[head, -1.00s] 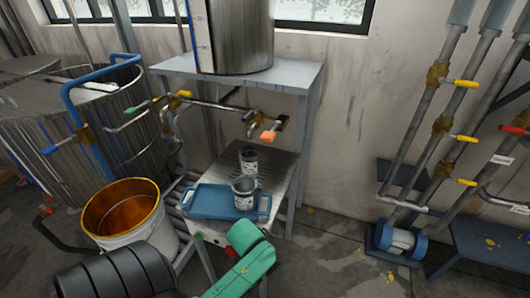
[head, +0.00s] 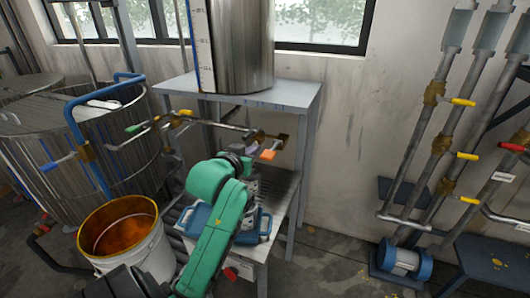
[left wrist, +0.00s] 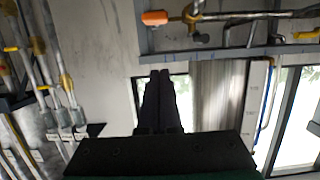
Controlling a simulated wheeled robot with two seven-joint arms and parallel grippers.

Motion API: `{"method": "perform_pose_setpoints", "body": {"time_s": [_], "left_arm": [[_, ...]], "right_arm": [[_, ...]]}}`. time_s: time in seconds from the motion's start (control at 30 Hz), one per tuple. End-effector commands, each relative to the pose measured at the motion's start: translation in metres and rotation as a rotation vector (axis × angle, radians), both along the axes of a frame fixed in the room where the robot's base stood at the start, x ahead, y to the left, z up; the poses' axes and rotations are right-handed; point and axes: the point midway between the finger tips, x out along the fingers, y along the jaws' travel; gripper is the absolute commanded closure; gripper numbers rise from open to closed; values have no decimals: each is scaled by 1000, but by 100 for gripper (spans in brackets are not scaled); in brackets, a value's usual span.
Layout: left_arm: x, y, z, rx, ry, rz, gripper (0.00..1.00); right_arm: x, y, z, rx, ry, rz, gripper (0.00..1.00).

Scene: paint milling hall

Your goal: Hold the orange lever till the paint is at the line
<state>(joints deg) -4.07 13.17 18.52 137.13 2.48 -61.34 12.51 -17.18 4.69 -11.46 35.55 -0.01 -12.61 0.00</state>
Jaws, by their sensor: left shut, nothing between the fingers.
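The orange lever (head: 268,154) sits on the brass outlet valve under the steel tank (head: 243,45); it also shows in the left wrist view (left wrist: 155,18). My green left arm reaches up from below, and its gripper (head: 246,146) is close to the lever, just left of it. In the left wrist view the dark fingers (left wrist: 160,73) are together and empty, with a gap in the picture between them and the lever. The cans below the outlet are mostly hidden behind my arm, so neither paint nor a line in them shows. My right gripper is out of view.
An orange-stained bucket (head: 124,235) stands at left, near a vat with a blue rail (head: 72,105). Yellow-handled pipes (head: 440,150) stand at right. The floor between stand and pipes is clear.

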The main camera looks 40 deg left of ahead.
Motion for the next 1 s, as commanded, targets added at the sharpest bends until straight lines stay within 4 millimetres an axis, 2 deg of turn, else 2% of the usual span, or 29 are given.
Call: {"method": "perform_pose_setpoints", "body": {"time_s": [0.43, 0.5, 0.63, 1.0], "left_arm": [[86, 30, -19, -1, 2, 0, 100], [84, 29, -38, -3, 8, 0, 100], [83, 28, -55, -2, 4, -1, 100], [83, 28, -63, 1, 0, -1, 100]], "right_arm": [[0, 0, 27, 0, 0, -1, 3], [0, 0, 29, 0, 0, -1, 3], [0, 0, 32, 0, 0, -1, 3], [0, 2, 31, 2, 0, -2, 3]]}}
